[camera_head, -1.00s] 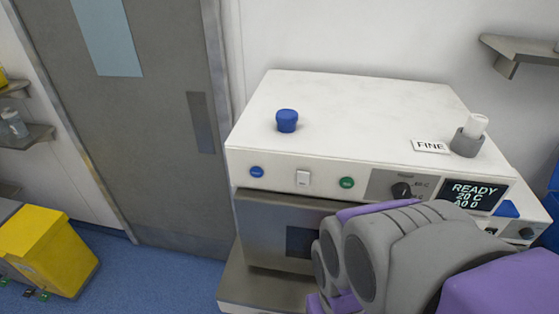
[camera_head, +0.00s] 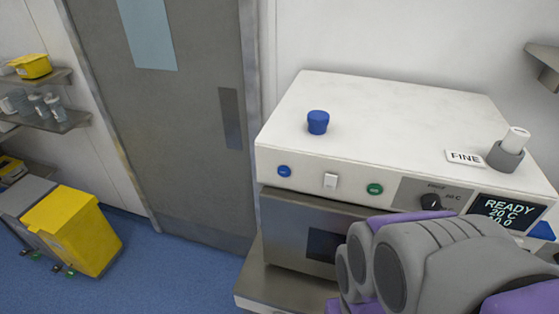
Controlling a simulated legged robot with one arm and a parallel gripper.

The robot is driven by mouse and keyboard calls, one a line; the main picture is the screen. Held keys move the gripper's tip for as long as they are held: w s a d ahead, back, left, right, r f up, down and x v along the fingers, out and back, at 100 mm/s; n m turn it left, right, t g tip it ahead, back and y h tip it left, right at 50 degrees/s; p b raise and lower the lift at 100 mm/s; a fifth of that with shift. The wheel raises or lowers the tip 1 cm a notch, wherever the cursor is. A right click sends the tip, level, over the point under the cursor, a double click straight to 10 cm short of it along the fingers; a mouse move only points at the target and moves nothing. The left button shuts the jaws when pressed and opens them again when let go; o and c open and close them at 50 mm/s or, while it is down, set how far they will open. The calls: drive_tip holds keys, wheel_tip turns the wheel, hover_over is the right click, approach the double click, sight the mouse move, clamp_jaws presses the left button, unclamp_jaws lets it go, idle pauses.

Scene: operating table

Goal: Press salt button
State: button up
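A white machine (camera_head: 390,112) stands against the wall. Its front panel carries a blue round button (camera_head: 284,171), a white rocker switch (camera_head: 330,181), a green round button (camera_head: 375,189) and a black knob (camera_head: 431,202). The button labels are too small to read, so I cannot tell which is the salt button. A dark display (camera_head: 507,210) reads "READY 20 C". My grey and purple arm with its gripper (camera_head: 385,262) is in front of the machine's lower right. The fingertips are not clearly visible, and the arm hides part of the drawer front and panel.
A blue knob-like cap (camera_head: 318,122), a "FINE" label (camera_head: 464,157) and a white cylinder in a grey holder (camera_head: 508,150) are on the machine's top. A grey door (camera_head: 170,120), yellow bin (camera_head: 75,230) and shelves stand left. Blue floor is clear before the door.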

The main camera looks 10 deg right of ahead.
clamp_jaws()
idle(0.3)
idle(1.1)
